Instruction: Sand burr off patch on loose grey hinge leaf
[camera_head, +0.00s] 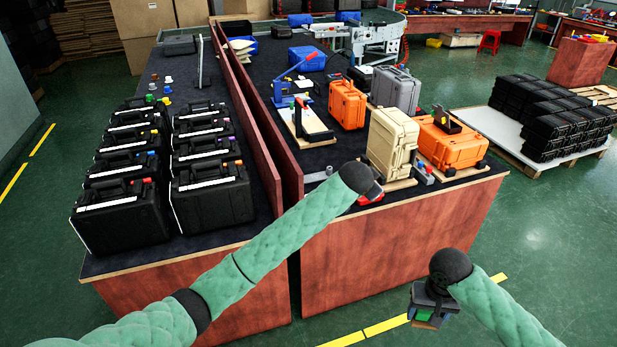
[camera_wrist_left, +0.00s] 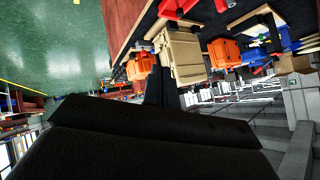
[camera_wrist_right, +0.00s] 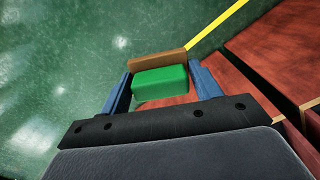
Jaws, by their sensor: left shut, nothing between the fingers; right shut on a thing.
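My right gripper (camera_head: 424,316) hangs low in front of the right bench, over the green floor. In the right wrist view its blue fingers (camera_wrist_right: 163,88) are shut on a green block with a brown face (camera_wrist_right: 160,81), which looks like a sanding block. My left gripper (camera_head: 376,190) is at the front edge of the right bench, shut and empty; its dark fingers show in the left wrist view (camera_wrist_left: 160,88). A small grey piece (camera_head: 422,174) by a red part lies near the front edge; I cannot tell if it is the hinge leaf. No burr patch is discernible.
The right bench (camera_head: 330,262) holds a beige case (camera_head: 392,142), orange cases (camera_head: 347,104) and a blue-handled press (camera_head: 300,98). Several black cases (camera_head: 212,190) fill the left bench. A low wooden divider (camera_head: 252,120) separates them. The floor between bench and pallet is clear.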

